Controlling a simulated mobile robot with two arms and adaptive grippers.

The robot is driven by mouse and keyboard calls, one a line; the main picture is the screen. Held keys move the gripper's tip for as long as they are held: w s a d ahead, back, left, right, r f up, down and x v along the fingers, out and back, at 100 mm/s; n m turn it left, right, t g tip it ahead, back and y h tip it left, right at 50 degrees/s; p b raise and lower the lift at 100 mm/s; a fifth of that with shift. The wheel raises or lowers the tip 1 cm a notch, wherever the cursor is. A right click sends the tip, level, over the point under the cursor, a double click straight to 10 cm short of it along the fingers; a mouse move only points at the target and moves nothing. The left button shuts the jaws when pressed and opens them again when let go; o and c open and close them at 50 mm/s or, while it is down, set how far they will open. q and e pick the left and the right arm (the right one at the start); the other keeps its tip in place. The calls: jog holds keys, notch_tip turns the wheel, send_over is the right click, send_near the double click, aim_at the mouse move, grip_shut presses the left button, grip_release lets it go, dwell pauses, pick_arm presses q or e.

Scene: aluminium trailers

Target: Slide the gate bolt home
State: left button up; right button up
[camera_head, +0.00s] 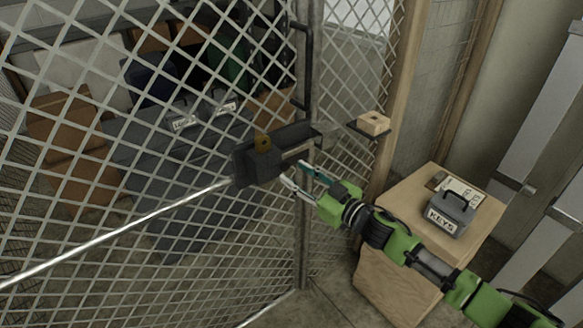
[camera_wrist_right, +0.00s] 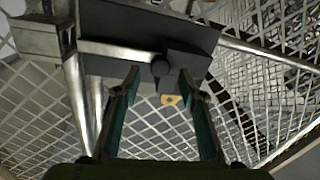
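The gate bolt's dark housing (camera_head: 270,158) is fixed to the mesh gate in the head view. Its dark plate (camera_wrist_right: 120,25) fills the top of the right wrist view. A silver bolt bar (camera_wrist_right: 118,52) runs sideways across it, with a dark round knob (camera_wrist_right: 160,67) beside a dark block. A metal box-shaped part (camera_wrist_right: 40,36) is at the left; I cannot tell whether the bar enters it. My right gripper (camera_head: 294,174) is open just in front of the housing. In the wrist view its fingertips (camera_wrist_right: 160,73) frame the knob; contact is unclear. My left gripper is out of view.
A small wooden block (camera_head: 374,122) rests on a dark bracket by the post. A grey KEYS box (camera_head: 451,213) stands on a wooden crate (camera_head: 394,283) at right. Storage boxes lie behind the mesh.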

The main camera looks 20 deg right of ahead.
jog(key=shift+x, duration=1.3)
grip_shut()
jog(key=w+d, duration=0.2)
jog(key=d, duration=0.4)
grip_release()
jog(key=shift+w+d+r, duration=0.1)
jog(key=shift+w+d, duration=0.05)
